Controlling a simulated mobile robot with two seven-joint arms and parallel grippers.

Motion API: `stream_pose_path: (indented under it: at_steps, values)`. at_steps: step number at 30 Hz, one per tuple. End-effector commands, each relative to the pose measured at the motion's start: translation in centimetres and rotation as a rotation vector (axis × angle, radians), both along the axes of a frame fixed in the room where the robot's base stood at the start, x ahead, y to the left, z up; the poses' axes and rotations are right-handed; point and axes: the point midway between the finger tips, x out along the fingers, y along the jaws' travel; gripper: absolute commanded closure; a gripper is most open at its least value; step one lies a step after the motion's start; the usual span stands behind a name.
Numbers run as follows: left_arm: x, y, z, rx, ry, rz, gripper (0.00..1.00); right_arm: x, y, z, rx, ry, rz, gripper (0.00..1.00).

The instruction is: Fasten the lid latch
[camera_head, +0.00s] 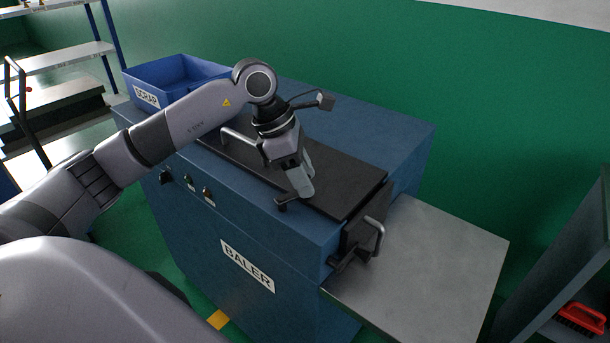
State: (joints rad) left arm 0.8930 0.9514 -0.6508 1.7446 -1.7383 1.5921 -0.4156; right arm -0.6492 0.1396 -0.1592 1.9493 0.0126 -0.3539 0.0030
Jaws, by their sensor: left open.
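A black lid (345,186) lies flat on top of the blue baler (270,235). A bar handle (236,137) stands on its far left part. A small black latch (284,204) sits at the lid's front edge. My left gripper (304,194) points down at the latch, its fingertips just right of it. The jaws are open; whether a finger touches the latch I cannot tell. The gripper hides part of the lid's front edge. My right gripper is not in view.
A blue scrap bin (185,75) stands at the baler's far left. A black door with a metal handle (376,236) is on the right end, beside a grey side table (430,255) with a bare top. Shelves stand far left. A red brush (582,318) lies at lower right.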

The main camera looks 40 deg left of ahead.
Motion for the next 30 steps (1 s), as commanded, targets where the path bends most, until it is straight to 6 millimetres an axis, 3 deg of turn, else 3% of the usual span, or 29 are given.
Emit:
stream_pose_path:
  at_steps: [11,15,23,30]
  values:
    - [0.2,-0.3,-0.8,0.000,-0.001,0.000,0.56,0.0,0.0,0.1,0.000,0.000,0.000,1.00]
    - [0.2,-0.3,-0.8,-0.001,-0.001,0.000,0.99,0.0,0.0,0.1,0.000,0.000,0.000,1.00]
    - [0.2,-0.1,-0.8,0.002,-0.001,0.012,1.00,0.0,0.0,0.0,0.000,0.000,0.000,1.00]
    - [0.4,0.8,-0.9,0.005,-0.002,0.179,1.00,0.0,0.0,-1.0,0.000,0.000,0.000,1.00]
